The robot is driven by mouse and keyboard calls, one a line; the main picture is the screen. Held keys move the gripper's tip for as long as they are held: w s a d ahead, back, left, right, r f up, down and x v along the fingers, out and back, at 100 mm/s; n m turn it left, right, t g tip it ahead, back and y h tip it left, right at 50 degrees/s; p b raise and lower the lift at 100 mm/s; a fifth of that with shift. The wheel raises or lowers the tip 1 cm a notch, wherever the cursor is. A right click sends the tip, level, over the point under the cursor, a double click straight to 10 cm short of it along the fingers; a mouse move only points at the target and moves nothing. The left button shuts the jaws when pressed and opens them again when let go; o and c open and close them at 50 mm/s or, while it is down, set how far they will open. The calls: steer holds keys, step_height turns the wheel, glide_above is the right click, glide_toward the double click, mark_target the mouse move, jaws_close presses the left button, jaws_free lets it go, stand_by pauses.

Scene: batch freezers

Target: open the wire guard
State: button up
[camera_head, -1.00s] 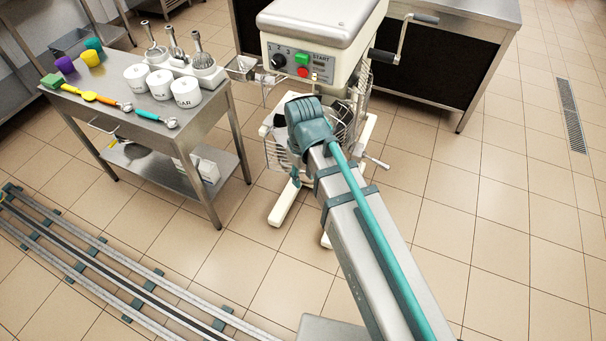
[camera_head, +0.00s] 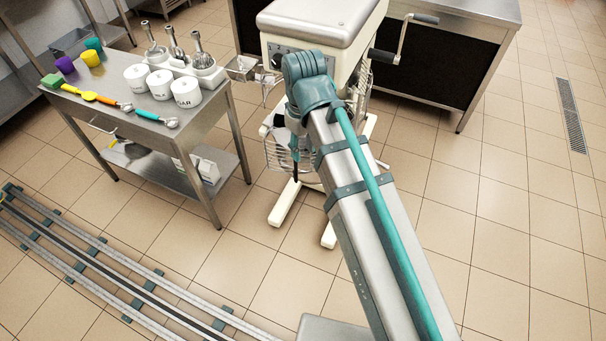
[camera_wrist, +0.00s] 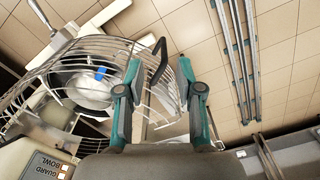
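The wire guard (camera_wrist: 88,48) is a curved cage of metal bars around the mixer's bowl in the wrist view. A dark bar like a handle (camera_wrist: 158,60) stands by the guard's right side. My gripper (camera_wrist: 159,66) is open, its two teal-and-dark fingers spread on either side of this bar. I cannot tell whether either finger touches it. In the head view the mixer (camera_head: 318,22) is cream-coloured, and my arm hides much of its front. A little of the wire cage (camera_head: 274,152) shows below, left of my arm.
A steel table (camera_head: 215,135) with white canisters (camera_head: 186,88) and utensils stands left of the mixer. A steel counter (camera_head: 470,22) is behind it. A crank handle (camera_head: 403,38) sticks out at the mixer's right. Floor rails (camera_head: 110,265) run at lower left; the right floor is clear.

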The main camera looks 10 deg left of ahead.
steer(key=shift+r, duration=0.35)
